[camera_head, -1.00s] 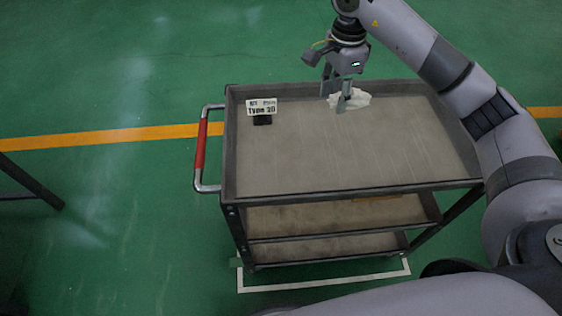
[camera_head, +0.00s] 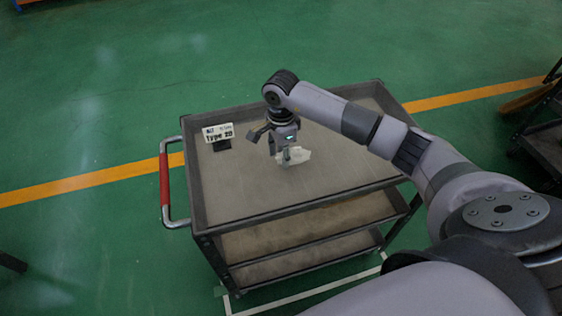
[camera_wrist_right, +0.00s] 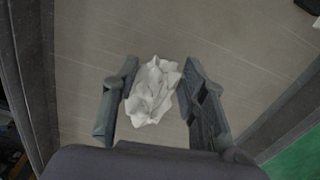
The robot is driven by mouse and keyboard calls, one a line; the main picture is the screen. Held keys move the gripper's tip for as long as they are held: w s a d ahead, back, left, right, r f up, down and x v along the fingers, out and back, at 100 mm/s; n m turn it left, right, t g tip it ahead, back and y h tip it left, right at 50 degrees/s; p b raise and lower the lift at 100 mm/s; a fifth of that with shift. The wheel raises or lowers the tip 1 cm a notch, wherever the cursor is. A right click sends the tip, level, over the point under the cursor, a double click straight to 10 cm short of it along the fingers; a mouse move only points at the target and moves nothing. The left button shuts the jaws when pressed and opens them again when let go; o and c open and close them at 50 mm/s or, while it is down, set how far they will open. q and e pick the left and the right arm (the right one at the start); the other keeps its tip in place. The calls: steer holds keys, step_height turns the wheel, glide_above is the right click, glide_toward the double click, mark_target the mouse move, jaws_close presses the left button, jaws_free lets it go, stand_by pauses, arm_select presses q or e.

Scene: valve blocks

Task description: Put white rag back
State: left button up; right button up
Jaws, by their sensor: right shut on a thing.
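The white rag (camera_head: 297,155) is a crumpled cloth at the top shelf of the grey cart (camera_head: 240,205). My right gripper (camera_head: 284,158) points down over the shelf and is shut on the rag. In the right wrist view the rag (camera_wrist_right: 153,91) sits between the two fingers of my right gripper (camera_wrist_right: 158,92). Whether the rag still touches the shelf, I cannot tell. My left gripper is not in view.
A small sign reading "Type 20" (camera_head: 218,132) stands on the shelf, left of the rag. The cart has a red handle (camera_head: 164,181) at its left and raised rims. Another dark rack (camera_head: 543,140) stands at the right edge. Green floor lies around the cart.

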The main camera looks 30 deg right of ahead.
mark_target(281, 170)
step_height(281, 170, down, 4)
steer(key=shift+r, duration=0.2)
steer(key=shift+f, duration=0.2)
steer(key=o, duration=0.7)
steer(key=shift+f, duration=0.15)
steer(key=o, duration=0.5)
